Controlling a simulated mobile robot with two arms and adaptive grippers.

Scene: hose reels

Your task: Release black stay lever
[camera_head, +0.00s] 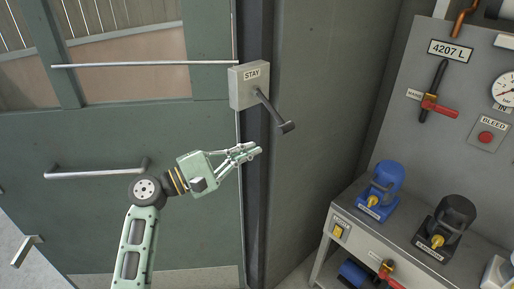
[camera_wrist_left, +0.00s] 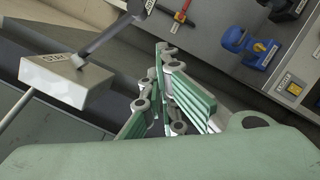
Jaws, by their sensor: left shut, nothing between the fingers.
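The black stay lever (camera_head: 271,110) sticks out from a grey box labelled STAY (camera_head: 248,86), mounted at the edge of a green door. The lever slants down to the right and ends in a dark knob. My left gripper (camera_head: 256,149) is shut and empty, just below and left of the knob, apart from it. In the left wrist view the gripper (camera_wrist_left: 163,50) points away from the camera, with the lever (camera_wrist_left: 112,33) and the STAY box (camera_wrist_left: 66,80) to its left. My right gripper is not in view.
The green door (camera_head: 100,130) carries a horizontal rod (camera_head: 145,65) running to the box and a handle (camera_head: 97,173). At right are a grey panel with a red-handled lever (camera_head: 439,106) and a bench with a blue pump (camera_head: 381,190) and a black pump (camera_head: 447,222).

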